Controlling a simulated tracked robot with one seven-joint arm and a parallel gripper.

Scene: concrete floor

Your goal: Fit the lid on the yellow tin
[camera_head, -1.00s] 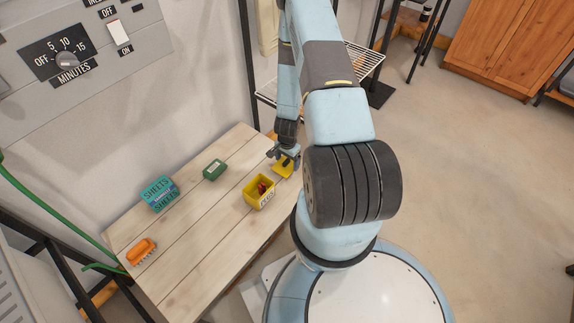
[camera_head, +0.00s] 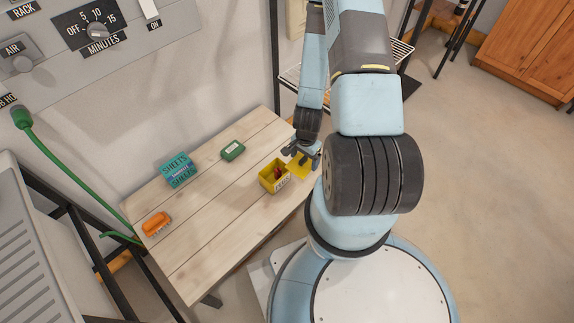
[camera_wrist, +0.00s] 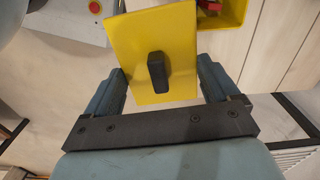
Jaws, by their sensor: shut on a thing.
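The yellow tin (camera_head: 268,183) stands open on the wooden table near its right edge, with red items inside. The yellow lid (camera_head: 299,168) is a flat plate with a dark knob. My gripper (camera_head: 303,153) is shut on the lid and holds it just right of the tin. In the wrist view, the lid (camera_wrist: 130,60) lies between the two fingers of my gripper (camera_wrist: 160,88). A corner of the tin (camera_wrist: 236,12) shows at the top, beyond the lid's upper right. The lid is beside the tin's opening; whether they touch is unclear.
On the table (camera_head: 215,222) are a green box (camera_head: 232,150), a teal box marked SHEETS (camera_head: 178,170) and an orange brush-like thing (camera_head: 156,224). The wall and a control panel (camera_head: 85,25) are behind. A green hose (camera_head: 75,170) hangs at left.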

